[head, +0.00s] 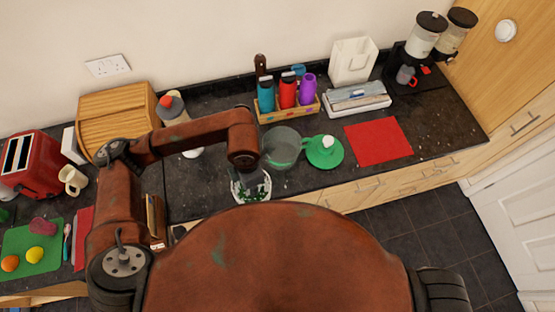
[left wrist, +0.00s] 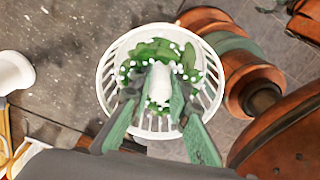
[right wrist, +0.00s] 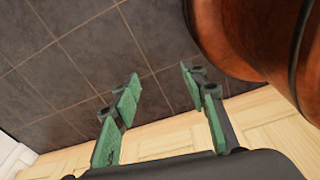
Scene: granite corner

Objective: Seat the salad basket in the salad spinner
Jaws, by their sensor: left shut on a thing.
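The salad basket (left wrist: 108,72) is a white slotted bowl with green leaves and white bits inside. My left gripper (left wrist: 161,98) is shut on its white centre post. In the head view the basket (head: 264,190) hangs below my left wrist near the counter's front edge, partly hidden by my body. The salad spinner (head: 283,148) is a clear round bowl on the counter, just behind and right of the basket, apart from it. Its inside looks empty. My right gripper (right wrist: 157,95) is open and empty, with floor tiles and wooden cabinet fronts beyond it.
A green lid with a white knob (head: 323,152) lies right of the spinner, near a red mat (head: 378,140). A wooden caddy (head: 289,109) with bottles stands behind the spinner. A grey-white box (head: 357,99) is further right.

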